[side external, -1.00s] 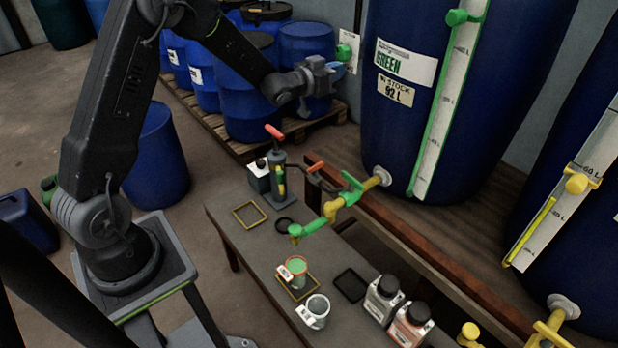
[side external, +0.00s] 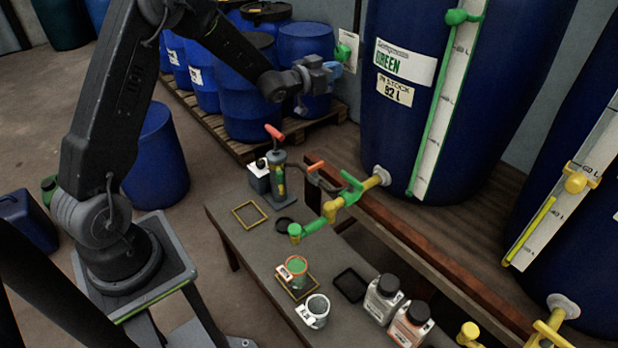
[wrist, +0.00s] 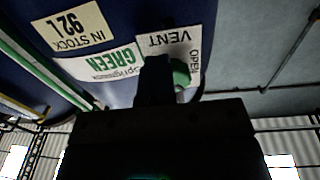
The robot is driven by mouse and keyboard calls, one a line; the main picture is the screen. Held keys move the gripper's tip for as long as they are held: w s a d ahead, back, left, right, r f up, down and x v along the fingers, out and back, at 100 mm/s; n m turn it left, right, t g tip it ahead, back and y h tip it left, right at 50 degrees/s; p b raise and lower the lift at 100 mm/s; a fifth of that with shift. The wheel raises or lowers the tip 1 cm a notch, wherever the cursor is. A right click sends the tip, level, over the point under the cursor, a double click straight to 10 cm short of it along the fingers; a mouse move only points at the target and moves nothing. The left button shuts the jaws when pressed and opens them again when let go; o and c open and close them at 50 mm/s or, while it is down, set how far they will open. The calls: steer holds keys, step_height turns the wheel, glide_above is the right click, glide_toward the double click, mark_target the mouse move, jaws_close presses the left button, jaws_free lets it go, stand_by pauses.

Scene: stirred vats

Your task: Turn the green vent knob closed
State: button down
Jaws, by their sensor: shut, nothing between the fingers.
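The green vent knob (side external: 343,52) stands at the left side of the big blue vat marked GREEN, in front of a white card. In the wrist view the knob (wrist: 181,74) shows partly behind my dark fingers, beside the card reading VENT and OPEN (wrist: 172,48). My gripper (side external: 334,70) is shut and empty, right at the knob and just below it in the side view. In the wrist view my gripper (wrist: 155,72) overlaps the knob's left edge. I cannot tell whether they touch.
The GREEN vat (side external: 440,120) stands close on the right. Blue drums (side external: 305,55) on a pallet lie behind my wrist. The bench (side external: 250,265) below holds a green-handled tap, a cup, a mug and bottles.

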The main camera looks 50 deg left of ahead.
steer(key=shift+w+a+r+n+y, duration=0.1)
steer(key=shift+w+a+n+y, duration=0.1)
steer(key=shift+a+n+y, duration=0.3)
steer(key=shift+w+a+n+y, duration=0.1)
steer(key=shift+w+a+y, duration=0.1)
steer(key=shift+a, duration=0.45)
steer(key=s, duration=0.5)
steer(key=shift+s+d+f, duration=0.15)
steer(key=shift+s+f, duration=0.15)
steer(key=shift+s, duration=0.1)
steer(key=s+d+r+n+g+y, duration=0.1)
steer(key=s+d+r+g+y, duration=0.1)
steer(key=s+d+r+g, duration=0.7)
steer(key=s+d+f+g+h, duration=0.1)
steer(key=s+d, duration=0.3)
steer(key=s, duration=0.8)
steer(key=s+d+f+m+g+h, duration=0.1)
steer(key=s+d, duration=0.3)
steer(key=s, duration=0.7)
steer(key=shift+s+d+f+g, duration=0.3)
steer(key=shift+s+f+g, duration=0.1)
steer(key=shift+f+g, duration=0.25)
